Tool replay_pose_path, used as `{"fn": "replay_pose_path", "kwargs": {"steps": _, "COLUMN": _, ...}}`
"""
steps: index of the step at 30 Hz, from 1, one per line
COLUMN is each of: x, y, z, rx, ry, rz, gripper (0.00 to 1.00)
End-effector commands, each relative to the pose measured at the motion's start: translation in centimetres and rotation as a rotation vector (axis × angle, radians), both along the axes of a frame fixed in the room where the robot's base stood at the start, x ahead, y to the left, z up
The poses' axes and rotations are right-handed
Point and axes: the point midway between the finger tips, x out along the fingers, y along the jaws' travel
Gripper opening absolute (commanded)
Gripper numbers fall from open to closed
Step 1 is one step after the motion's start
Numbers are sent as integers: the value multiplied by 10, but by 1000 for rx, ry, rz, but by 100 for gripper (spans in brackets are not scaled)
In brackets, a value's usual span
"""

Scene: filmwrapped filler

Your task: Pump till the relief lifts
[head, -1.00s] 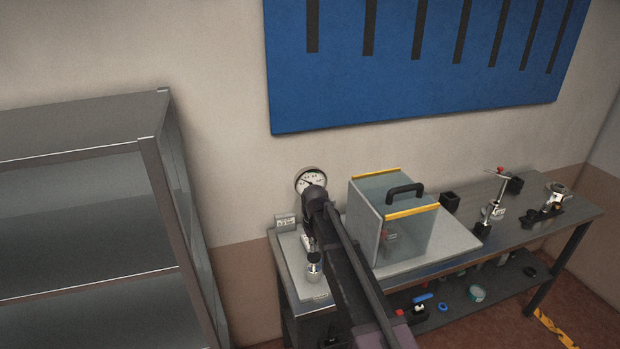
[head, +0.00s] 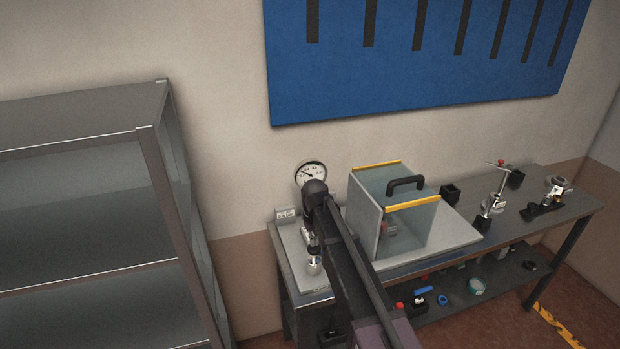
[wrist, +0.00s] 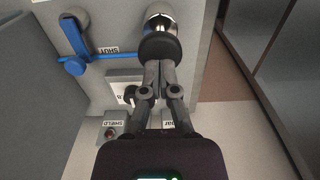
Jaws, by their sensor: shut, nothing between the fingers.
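In the wrist view my gripper (wrist: 157,68) is shut with nothing between its fingers. Its tips overlap the edge of a round black knob (wrist: 160,46) on a bright metal cylinder (wrist: 161,17); I cannot tell whether they touch. A blue valve lever (wrist: 72,34) is left of it, beside a "SHUT" label (wrist: 108,50). In the head view the round pressure gauge (head: 311,173) stands at the bench's left end, its needle toward the upper left. A metal cylinder (head: 314,265) shows below my arm. My arm hides most of the pump and the gripper there.
A clear shield box (head: 410,235) with yellow edges and a black handle stands right of my arm on a pale plate (head: 455,232). Small fixtures (head: 491,203) occupy the bench's right part. Loose items lie on the lower shelf. A grey rack (head: 150,165) stands left.

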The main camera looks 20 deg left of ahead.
Motion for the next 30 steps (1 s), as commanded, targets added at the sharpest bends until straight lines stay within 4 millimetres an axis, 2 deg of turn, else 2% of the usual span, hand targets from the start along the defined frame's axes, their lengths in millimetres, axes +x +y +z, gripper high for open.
{"fn": "replay_pose_path", "kwargs": {"steps": 1, "x": 0, "y": 0, "z": -7, "rx": 0, "ry": 0, "rz": 0, "gripper": 0}}
{"fn": "replay_pose_path", "kwargs": {"steps": 18, "x": 0, "y": 0, "z": -43, "rx": 0, "ry": 0, "rz": 0, "gripper": 0}}
{"fn": "replay_pose_path", "kwargs": {"steps": 25, "x": 0, "y": 0, "z": -30, "rx": 0, "ry": 0, "rz": 0, "gripper": 0}}
{"fn": "replay_pose_path", "kwargs": {"steps": 30, "x": 0, "y": 0, "z": -13, "rx": -1, "ry": 1, "rz": 0, "gripper": 0}}
